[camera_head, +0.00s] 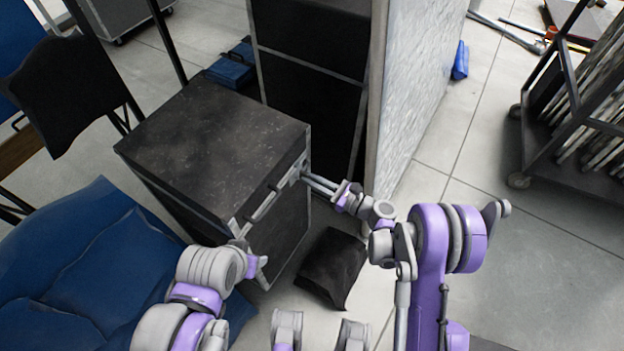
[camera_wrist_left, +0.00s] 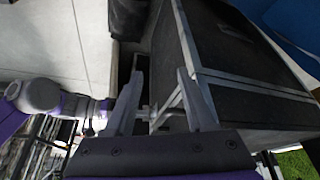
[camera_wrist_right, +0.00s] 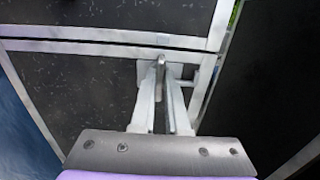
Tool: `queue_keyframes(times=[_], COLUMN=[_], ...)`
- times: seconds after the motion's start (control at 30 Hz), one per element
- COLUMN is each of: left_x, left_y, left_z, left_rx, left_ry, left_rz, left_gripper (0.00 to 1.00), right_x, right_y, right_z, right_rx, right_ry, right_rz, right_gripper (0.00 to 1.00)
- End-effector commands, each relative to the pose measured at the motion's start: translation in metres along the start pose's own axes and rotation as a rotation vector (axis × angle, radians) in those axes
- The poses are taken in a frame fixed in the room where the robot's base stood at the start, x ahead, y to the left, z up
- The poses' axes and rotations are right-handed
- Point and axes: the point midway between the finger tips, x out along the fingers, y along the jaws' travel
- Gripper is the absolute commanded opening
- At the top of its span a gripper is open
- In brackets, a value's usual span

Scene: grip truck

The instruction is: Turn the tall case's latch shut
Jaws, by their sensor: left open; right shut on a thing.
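The tall case (camera_head: 215,125) is black with silver metal edges and stands upright with its lid down. My right gripper (camera_head: 307,178) reaches the front face near the right corner. In the right wrist view its fingers (camera_wrist_right: 160,85) are shut on the small metal latch (camera_wrist_right: 161,62) just below the lid seam. The fingers partly hide the latch, and its exact angle is hard to tell.
A dark bag (camera_head: 332,268) lies on the floor before the case. A blue covered heap (camera_head: 85,270) is at the left. A taller black case (camera_head: 312,80) and a pale panel (camera_head: 420,90) stand behind.

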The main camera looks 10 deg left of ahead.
Motion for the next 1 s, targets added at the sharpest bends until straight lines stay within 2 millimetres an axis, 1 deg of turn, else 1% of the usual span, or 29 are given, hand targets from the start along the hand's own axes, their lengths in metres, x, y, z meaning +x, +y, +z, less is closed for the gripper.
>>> queue_keyframes(times=[0.27, 0.47, 0.67, 1.0], left_x=[0.002, 0.008, 0.019, 0.037], left_y=[0.0, 0.0, 0.0, 0.0], left_z=[0.001, 0.003, 0.006, 0.012], left_rx=[0.0, 0.0, 0.0, 0.0], left_ry=[-0.001, -0.003, -0.007, -0.013], left_rz=[0.0, 0.0, 0.0, 0.0], left_gripper=[0.55, 0.55, 0.55, 0.55], right_x=[0.0, 0.0, 0.0, 0.0], right_y=[0.0, 0.001, 0.001, 0.003], right_z=[0.0, -0.001, -0.002, -0.002], right_rx=[-0.018, -0.094, -0.243, -0.563], right_ry=[0.0, 0.0, 0.0, 0.0], right_rz=[0.0, 0.0, 0.0, 0.0], right_gripper=[0.0, 0.0, 0.0, 0.0])
